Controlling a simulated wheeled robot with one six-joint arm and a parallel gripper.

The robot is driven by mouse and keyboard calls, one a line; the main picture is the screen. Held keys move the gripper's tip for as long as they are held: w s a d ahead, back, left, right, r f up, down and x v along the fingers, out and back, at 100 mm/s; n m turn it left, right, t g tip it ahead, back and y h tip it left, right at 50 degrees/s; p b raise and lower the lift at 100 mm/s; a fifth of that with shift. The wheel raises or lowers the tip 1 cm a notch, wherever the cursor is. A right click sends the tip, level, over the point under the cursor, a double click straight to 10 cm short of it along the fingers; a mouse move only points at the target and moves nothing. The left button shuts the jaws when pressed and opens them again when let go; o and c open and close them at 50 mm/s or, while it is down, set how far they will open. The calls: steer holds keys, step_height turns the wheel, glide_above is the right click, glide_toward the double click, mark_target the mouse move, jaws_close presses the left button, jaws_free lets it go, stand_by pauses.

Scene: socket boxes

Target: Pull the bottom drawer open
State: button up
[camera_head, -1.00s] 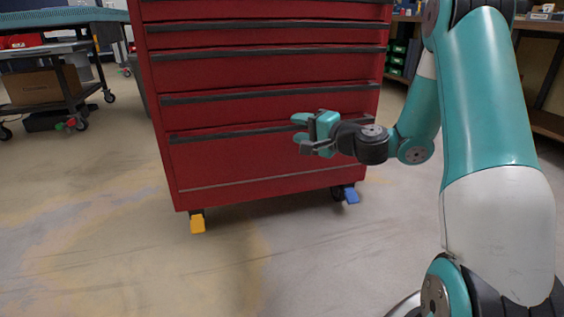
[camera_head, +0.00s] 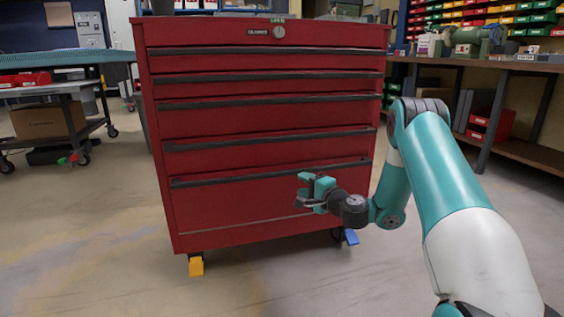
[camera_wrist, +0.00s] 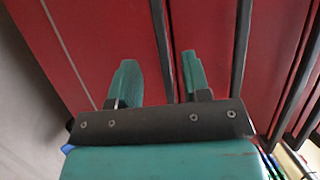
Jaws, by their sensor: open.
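The bottom drawer (camera_head: 235,205) is the tall red front low on the red tool cabinet, and it looks shut. Its long black handle strip (camera_head: 225,180) runs along its top edge. My gripper (camera_head: 303,190) is open and empty in front of the right part of this drawer, close to the handle's height. In the wrist view my two teal fingers (camera_wrist: 159,62) point at the cabinet, apart from each other. The bottom handle (camera_wrist: 160,25) shows as a dark bar between them in the picture. I cannot tell whether the fingers touch it.
Several shut drawers with black handles lie above. The cabinet stands on casters with a yellow pedal (camera_head: 196,266) and a blue pedal (camera_head: 351,237). A workbench (camera_head: 500,150) stands at right, a cart (camera_head: 75,125) at left. The floor in front is clear.

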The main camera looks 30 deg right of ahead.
mark_target(283, 175)
steer(key=w+p, duration=0.1)
steer(key=p, duration=0.3)
steer(key=w+p, duration=0.2)
steer(key=p, duration=0.2)
steer(key=w+a+p, duration=0.1)
steer(key=w+p, duration=0.1)
steer(key=p, duration=0.2)
steer(key=shift+r, duration=0.3)
steer(key=w+b, duration=0.1)
steer(key=w, duration=0.1)
steer(key=w+f+b, duration=0.1)
steer(key=w, duration=0.1)
steer(key=shift+w+a+b, duration=0.1)
steer(key=shift+a+b, duration=0.15)
steer(key=shift+b, duration=0.05)
steer(key=shift+w+r, duration=0.1)
steer(key=shift+w, duration=0.6)
jaws_close()
